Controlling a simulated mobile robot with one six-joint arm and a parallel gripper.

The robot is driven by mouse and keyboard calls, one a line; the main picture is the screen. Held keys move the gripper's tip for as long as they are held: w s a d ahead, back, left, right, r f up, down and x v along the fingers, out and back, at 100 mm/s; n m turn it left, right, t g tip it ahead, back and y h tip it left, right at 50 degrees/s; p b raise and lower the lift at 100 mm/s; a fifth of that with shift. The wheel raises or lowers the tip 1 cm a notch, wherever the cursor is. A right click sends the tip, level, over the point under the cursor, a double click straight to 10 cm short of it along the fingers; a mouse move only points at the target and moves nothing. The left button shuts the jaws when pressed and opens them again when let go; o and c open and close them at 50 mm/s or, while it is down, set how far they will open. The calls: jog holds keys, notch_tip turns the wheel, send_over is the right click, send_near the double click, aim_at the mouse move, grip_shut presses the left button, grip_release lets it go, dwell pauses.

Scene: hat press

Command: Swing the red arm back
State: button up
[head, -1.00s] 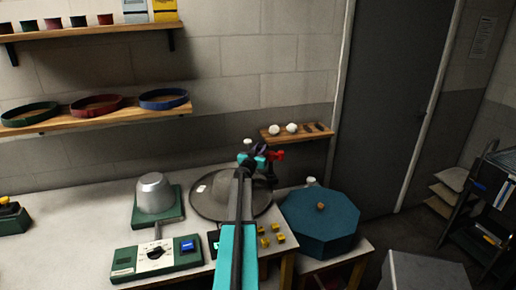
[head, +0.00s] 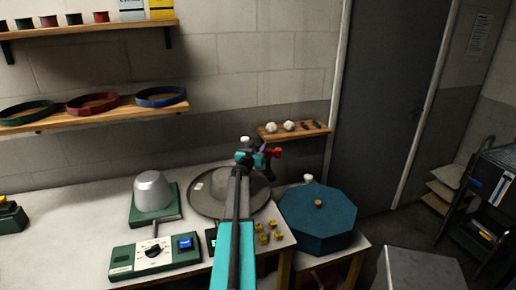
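A small red part (head: 272,153), which looks like the end of the red arm, shows at the tip of my arm, above the right side of the grey hat (head: 205,185). Most of the red arm is hidden or too small to make out. My gripper (head: 258,155), dark with teal parts, is right beside the red part, seen from behind. I cannot tell whether its fingers are open, shut or touching the red part.
A metal block on a green base (head: 153,193) and a green control box (head: 155,256) stand left on the bench. Small yellow pieces (head: 268,234) lie right of my arm. A blue octagonal box (head: 318,218) stands at right. A small shelf (head: 295,131) hangs behind my gripper.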

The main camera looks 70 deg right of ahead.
jog(key=a+b, duration=0.2)
jog(key=a, duration=1.1)
jog(key=shift+a+b, duration=0.3)
jog(key=shift+b, duration=0.05)
jog(key=shift+c, duration=0.2)
